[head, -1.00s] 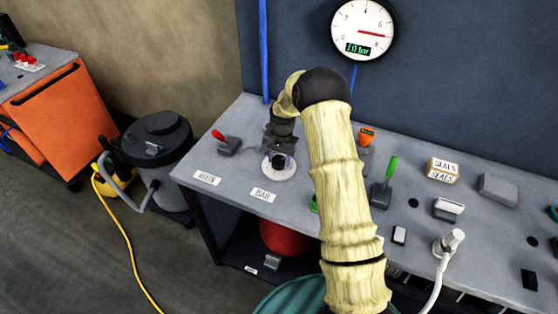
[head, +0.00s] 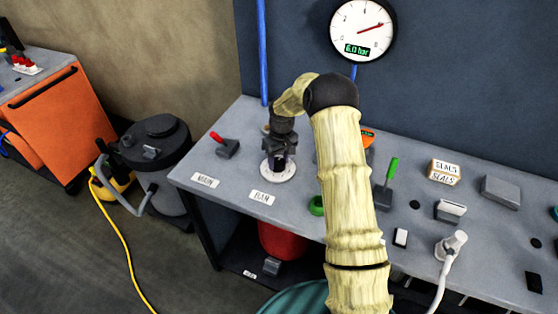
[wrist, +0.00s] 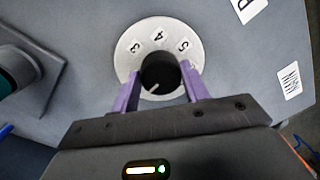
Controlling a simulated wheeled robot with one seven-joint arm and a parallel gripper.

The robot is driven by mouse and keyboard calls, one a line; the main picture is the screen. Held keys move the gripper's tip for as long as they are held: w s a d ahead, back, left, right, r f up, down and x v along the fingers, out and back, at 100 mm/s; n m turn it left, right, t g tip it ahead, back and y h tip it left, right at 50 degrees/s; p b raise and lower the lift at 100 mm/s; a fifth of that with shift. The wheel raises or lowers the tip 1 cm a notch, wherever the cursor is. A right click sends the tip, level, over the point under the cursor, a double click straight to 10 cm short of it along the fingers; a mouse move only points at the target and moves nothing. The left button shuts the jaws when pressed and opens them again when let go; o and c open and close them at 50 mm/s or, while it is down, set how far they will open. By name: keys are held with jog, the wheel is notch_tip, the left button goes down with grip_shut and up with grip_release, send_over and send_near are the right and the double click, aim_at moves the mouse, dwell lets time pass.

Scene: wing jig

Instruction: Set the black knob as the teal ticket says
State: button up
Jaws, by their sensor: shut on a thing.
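The black knob (wrist: 160,72) sits in the middle of a round white dial plate (wrist: 128,52), where the numerals 3, 4 and 5 show. My gripper (wrist: 161,88) has its two purple fingers closed on the knob's sides. A white mark on the knob points down and slightly left in the wrist view. In the head view the dial plate (head: 279,177) lies on the bench by the BAR label (head: 262,197), under my wrist. The wall gauge (head: 362,30) shows 6.0 bar in green digits. I cannot make out a teal ticket in either view.
A red-handled lever (head: 223,145) stands left of the dial by another label (head: 205,181). Right of my arm are a green-handled lever (head: 388,180), a SEALS box (head: 443,172) and a white hose fitting (head: 453,244). A blue pipe (head: 263,60) runs up the wall.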

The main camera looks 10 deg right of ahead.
aim_at(279, 159)
jog(key=n, duration=0.4)
jog(key=shift+w+r+n, duration=0.1)
jog(key=shift+w+n, duration=0.1)
jog(key=shift+n, duration=0.1)
jog(key=shift+n+h, duration=0.3)
jog(key=shift+n, duration=1.7)
jog(key=o, duration=1)
notch_tip(279, 159, up, 17)
jog(key=w+b, duration=0.1)
jog(key=b, duration=0.1)
jog(key=shift+d+r, duration=0.15)
jog(key=shift+d, duration=0.1)
